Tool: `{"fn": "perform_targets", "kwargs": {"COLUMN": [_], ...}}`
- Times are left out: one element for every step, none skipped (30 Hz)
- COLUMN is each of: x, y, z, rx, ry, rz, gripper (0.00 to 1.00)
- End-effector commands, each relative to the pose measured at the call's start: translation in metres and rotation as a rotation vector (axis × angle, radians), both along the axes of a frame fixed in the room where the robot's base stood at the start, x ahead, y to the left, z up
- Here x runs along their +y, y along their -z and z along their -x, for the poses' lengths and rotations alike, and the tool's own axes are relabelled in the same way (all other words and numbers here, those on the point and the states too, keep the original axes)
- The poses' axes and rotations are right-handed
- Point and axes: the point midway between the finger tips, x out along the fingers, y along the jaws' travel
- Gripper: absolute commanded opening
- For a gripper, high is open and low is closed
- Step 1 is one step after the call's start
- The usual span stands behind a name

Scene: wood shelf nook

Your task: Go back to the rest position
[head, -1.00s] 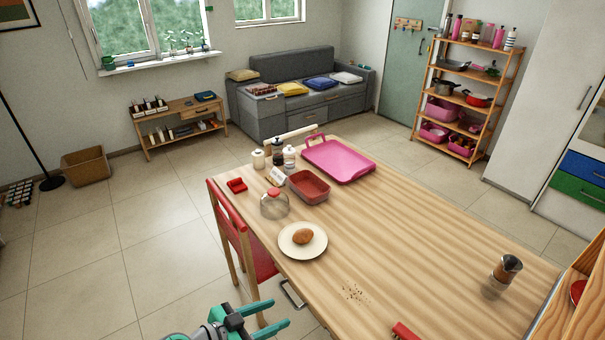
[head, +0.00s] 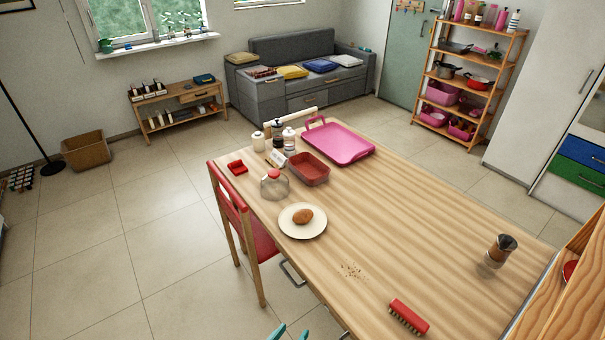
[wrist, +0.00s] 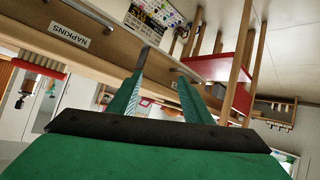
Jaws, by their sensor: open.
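My gripper (head: 290,333) shows only as teal fingertips at the bottom edge of the head view, low beside the table's near-left edge. In the wrist view my gripper (wrist: 163,100) fills the lower middle, with its two teal fingers apart and nothing between them. The wooden table (head: 400,215) lies just to the right of it in the head view. In the wrist view a drawer front labelled NAPKINS (wrist: 69,34) is at upper left.
A red chair (head: 240,215) stands at the table's left side. On the table are a plate (head: 288,233) with a brown roll, a glass dome, a pink tray (head: 340,146), a red brush (head: 408,316) and a moka pot (head: 500,250).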

Motion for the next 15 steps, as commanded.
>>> {"fn": "perform_targets", "kwargs": {"x": [-0.005,-0.006,-0.007,-0.008,-0.008,-0.008,-0.008,-0.008,-0.008,-0.008,-0.008,-0.008,-0.008,-0.008,-0.008], "y": [0.01,0.014,0.02,0.023,0.025,0.028,0.03,0.031,0.031,0.031,0.031,0.029,0.027,0.025,0.021], "z": [0.014,0.021,0.03,0.037,0.045,0.055,0.063,0.07,0.081,0.089,0.097,0.107,0.115,0.123,0.133], "rx": [0.015,0.019,0.025,0.026,0.027,0.027,0.026,0.023,0.018,0.013,0.007,-0.002,-0.011,-0.019,-0.034], "ry": [-0.038,-0.067,-0.101,-0.126,-0.151,-0.183,-0.205,-0.225,-0.254,-0.273,-0.289,-0.313,-0.328,-0.341,-0.359], "rz": [-0.002,-0.006,-0.012,-0.017,-0.022,-0.028,-0.035,-0.042,-0.05,-0.057,-0.064,-0.074,-0.079,-0.085,-0.094], "gripper": [0.45,0.45,0.45,0.45,0.45,0.45,0.45,0.45,0.45,0.45,0.45,0.45,0.45,0.45,0.45]}}
